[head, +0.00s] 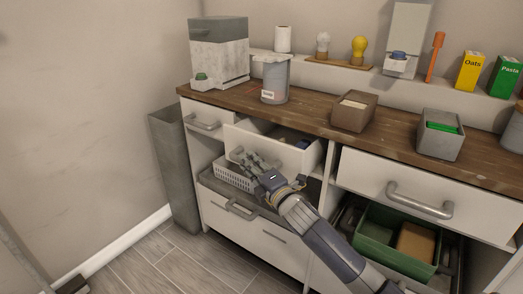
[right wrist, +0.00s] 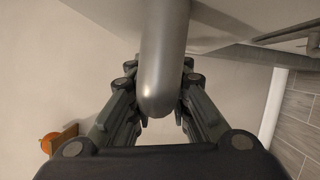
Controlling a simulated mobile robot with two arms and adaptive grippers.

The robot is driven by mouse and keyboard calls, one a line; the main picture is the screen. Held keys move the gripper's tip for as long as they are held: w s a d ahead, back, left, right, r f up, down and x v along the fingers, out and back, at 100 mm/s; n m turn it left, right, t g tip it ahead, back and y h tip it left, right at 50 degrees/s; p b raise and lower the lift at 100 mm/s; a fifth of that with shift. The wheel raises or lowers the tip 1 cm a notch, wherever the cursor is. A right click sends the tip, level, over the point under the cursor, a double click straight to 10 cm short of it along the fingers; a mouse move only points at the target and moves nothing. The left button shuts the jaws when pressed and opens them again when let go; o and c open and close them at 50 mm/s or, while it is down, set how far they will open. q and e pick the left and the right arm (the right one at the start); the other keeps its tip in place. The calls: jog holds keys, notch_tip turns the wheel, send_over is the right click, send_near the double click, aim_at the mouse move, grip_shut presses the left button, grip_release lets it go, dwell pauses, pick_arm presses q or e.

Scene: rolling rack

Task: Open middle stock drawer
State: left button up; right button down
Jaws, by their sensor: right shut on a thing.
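The middle stock drawer (head: 300,157) is a white drawer under the wooden counter in the head view. It stands partly pulled out, and its inside with some dark contents shows from above. My right gripper (head: 250,159) is at its front and hides most of its handle. In the right wrist view the grey rounded handle bar (right wrist: 164,60) lies between the two fingers of my right gripper (right wrist: 160,112), which are shut on it. My left gripper is not seen.
A closed drawer (head: 209,124) is to the left and a wide drawer (head: 430,190) to the right. Below are a white basket (head: 232,178), a lower drawer front (head: 250,238) and a green crate (head: 375,250). A tall grey bin (head: 175,170) stands left; floor there is free.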

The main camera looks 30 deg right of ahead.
pick_arm(q)
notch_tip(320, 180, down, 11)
jog(key=p, duration=0.2)
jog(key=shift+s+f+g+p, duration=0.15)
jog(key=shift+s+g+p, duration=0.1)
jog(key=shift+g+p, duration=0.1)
pick_arm(e)
jog(key=s+a, duration=0.3)
jog(key=a, duration=0.4)
jog(key=s+a, duration=0.2)
jog(key=a, duration=0.5)
jog(key=shift+s, duration=0.4)
jog(key=c, duration=1.5)
grip_release()
jog(key=s, duration=0.8)
jog(key=s+f, duration=0.1)
jog(key=s, duration=0.3)
jog(key=shift+d, duration=0.1)
